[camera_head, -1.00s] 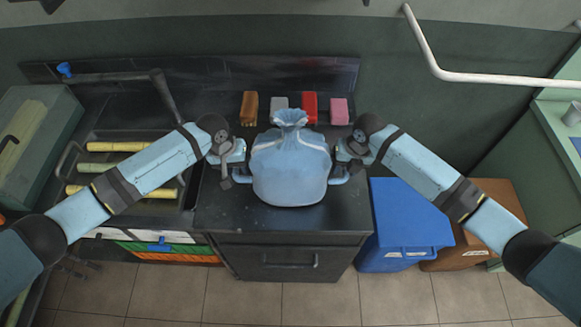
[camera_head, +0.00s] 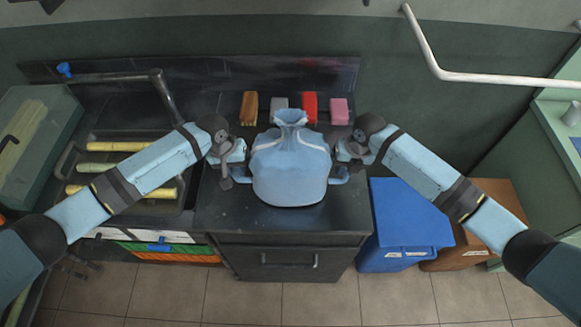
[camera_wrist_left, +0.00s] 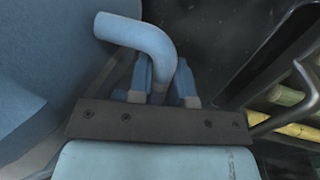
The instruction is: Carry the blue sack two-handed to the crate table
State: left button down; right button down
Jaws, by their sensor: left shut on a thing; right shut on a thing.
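The blue sack (camera_head: 290,172) stands upright on the black counter (camera_head: 225,210), its neck gathered at the top. A blue handle sticks out from each side. My left gripper (camera_head: 238,176) is shut on the sack's left handle, and my right gripper (camera_head: 343,174) is shut on the right handle. In the left wrist view the bent blue handle (camera_wrist_left: 140,38) passes between the fingers (camera_wrist_left: 158,85), with the sack's side (camera_wrist_left: 40,70) at the left. The crate table cannot be made out for certain.
Brown, grey, red and pink blocks (camera_head: 309,106) stand behind the sack. A sink with yellow-green canes (camera_head: 118,146) is at left, with a tap beside it. A blue bin (camera_head: 405,225) and a brown bin (camera_head: 462,250) stand right of the counter. Tiled floor (camera_head: 300,303) lies in front.

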pick_arm(q)
jog(key=shift+w+r, duration=0.1)
jog(key=shift+r, duration=0.15)
pick_arm(e)
jog(key=shift+w+r, duration=0.1)
jog(key=shift+r, duration=0.1)
dwell(0.5)
